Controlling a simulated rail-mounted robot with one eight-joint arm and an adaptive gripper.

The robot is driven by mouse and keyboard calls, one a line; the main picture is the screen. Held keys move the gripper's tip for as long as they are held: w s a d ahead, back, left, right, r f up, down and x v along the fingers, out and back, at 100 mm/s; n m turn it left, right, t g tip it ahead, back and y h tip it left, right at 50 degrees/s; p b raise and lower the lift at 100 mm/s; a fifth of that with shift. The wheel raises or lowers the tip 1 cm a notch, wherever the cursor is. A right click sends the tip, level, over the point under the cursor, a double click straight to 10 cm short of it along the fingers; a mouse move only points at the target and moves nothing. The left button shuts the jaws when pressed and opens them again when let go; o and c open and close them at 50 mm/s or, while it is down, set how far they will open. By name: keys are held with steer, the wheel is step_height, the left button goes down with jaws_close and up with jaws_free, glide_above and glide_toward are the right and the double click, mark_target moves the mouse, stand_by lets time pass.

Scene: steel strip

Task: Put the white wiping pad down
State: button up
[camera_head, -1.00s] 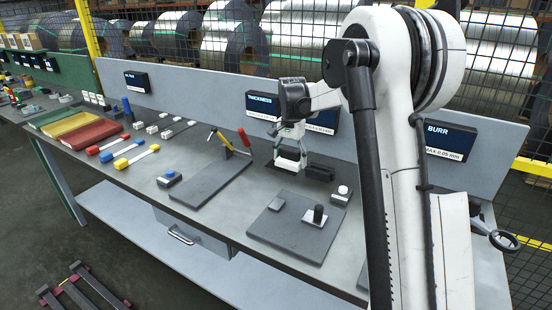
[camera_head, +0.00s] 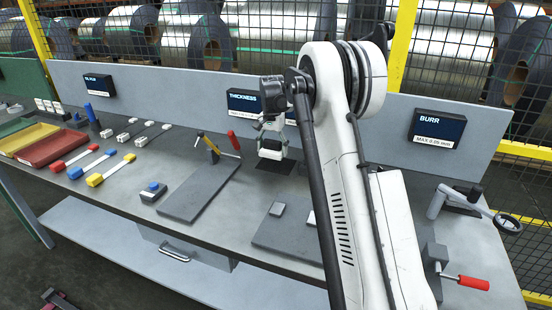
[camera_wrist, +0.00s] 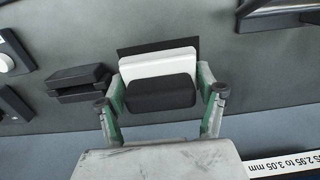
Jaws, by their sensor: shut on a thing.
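The white wiping pad (camera_wrist: 158,63) shows in the wrist view as a white slab with a black block-like back (camera_wrist: 160,93) on it. My gripper (camera_wrist: 162,88) is shut on it, with one green-edged finger on each side. A flat black patch (camera_wrist: 128,50) on the bench shows just beyond the pad. I cannot tell whether the pad touches it. In the head view my gripper (camera_head: 271,150) is low over the bench near the thickness sign, above or at a dark patch (camera_head: 262,164). The pad is too small there to make out clearly.
A black block (camera_wrist: 80,82) lies close to the left of my gripper in the wrist view. A grey plate (camera_head: 200,190) with red and yellow handles behind it lies left of my gripper in the head view. The thickness sign (camera_head: 246,103) stands behind. My arm hides the bench to the right.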

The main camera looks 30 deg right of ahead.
mark_target(276, 164)
steer(key=w+d+f, duration=0.2)
steer(key=shift+d, duration=0.4)
steer(key=shift+f, duration=2)
steer(key=shift+f, duration=0.2)
steer(key=o, duration=1.2)
steer(key=shift+r, duration=0.15)
